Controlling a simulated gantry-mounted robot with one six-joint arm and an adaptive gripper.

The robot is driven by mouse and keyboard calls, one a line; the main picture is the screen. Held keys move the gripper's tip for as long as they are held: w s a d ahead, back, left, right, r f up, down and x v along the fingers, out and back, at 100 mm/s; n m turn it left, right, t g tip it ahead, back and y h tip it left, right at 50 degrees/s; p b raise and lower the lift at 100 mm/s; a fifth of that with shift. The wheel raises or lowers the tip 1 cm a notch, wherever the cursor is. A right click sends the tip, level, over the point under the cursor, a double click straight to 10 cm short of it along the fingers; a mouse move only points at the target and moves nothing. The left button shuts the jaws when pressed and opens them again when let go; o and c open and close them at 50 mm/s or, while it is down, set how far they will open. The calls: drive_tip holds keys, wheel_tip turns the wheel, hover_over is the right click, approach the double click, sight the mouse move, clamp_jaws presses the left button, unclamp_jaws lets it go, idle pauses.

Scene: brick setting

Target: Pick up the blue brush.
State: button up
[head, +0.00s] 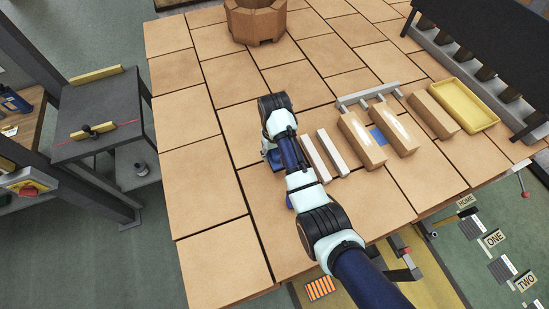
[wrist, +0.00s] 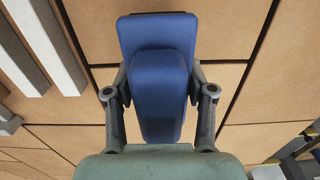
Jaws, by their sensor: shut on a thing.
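The blue brush (wrist: 157,35) fills the middle of the wrist view, with a wide flat part at the top and a narrower raised block toward me. My gripper (wrist: 159,92) has one finger on each side of the narrower block and is shut on it. In the head view my arm covers most of the gripper, and a bit of blue (head: 275,158) shows beside the arm, probably the brush. I cannot tell whether the brush touches the tiled surface.
Two pale bars (head: 317,159) lie to the right of my arm. Beyond them are tan blocks (head: 361,140), a grey rail (head: 368,96) and a yellow tray (head: 463,106). A brown octagonal pot (head: 255,22) stands at the back. The tiles at left are clear.

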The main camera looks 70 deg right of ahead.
wheel_tip(320, 180, up, 16)
drive_tip(key=p, duration=1)
drive_tip(key=shift+f, duration=0.25)
